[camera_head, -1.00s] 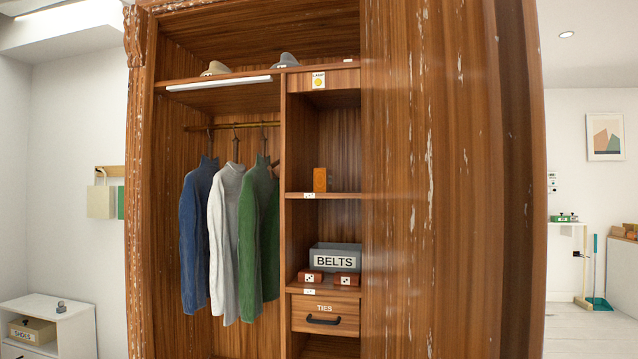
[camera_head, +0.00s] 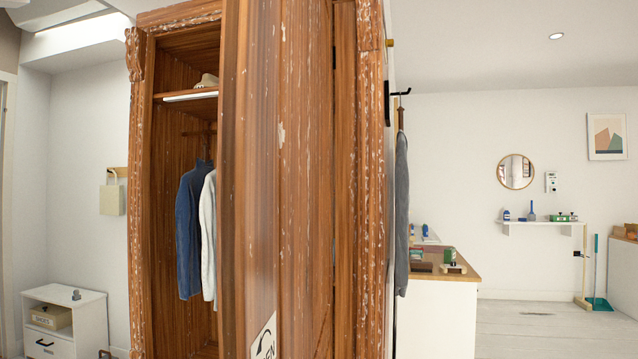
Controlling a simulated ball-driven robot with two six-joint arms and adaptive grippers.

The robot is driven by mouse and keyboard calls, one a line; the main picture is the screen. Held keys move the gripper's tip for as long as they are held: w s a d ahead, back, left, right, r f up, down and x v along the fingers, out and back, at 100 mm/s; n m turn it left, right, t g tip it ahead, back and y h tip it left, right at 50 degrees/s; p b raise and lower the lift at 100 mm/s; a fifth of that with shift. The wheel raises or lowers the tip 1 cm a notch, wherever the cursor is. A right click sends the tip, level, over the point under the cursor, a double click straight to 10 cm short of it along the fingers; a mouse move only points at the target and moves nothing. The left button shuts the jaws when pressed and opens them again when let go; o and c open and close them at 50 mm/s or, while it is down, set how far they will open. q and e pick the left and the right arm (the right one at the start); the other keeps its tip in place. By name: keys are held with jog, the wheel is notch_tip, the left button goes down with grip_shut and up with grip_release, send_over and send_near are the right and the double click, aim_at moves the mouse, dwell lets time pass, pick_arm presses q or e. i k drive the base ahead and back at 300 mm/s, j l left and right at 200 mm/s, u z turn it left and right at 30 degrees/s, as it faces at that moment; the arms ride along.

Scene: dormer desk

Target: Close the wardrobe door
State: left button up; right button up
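The wardrobe (camera_head: 140,190) stands in the middle of the camera_head view, with worn brown wood and a chipped frame. Its door (camera_head: 300,190) is partly open, standing out from the frame's right side, with its free edge toward me. It hides the right part of the interior. A blue sweater (camera_head: 190,235) and part of a white one (camera_head: 208,235) hang inside on the left. Neither of my grippers is in view.
A white cabinet (camera_head: 88,312) with a box on its shelf stands left of the wardrobe. To the right are a wood-topped counter (camera_head: 435,310), a hanging grey garment (camera_head: 401,210) and a wall shelf (camera_head: 540,222). Floor is open at the right.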

aim_at(274, 241)
jog(key=k+l+z, duration=0.1)
jog(key=l, duration=0.2)
jog(key=k+l, duration=0.2)
jog(key=k+l+z, duration=0.15)
jog(key=l, duration=0.25)
jog(key=k+l+z, duration=0.1)
jog(key=l, duration=0.2)
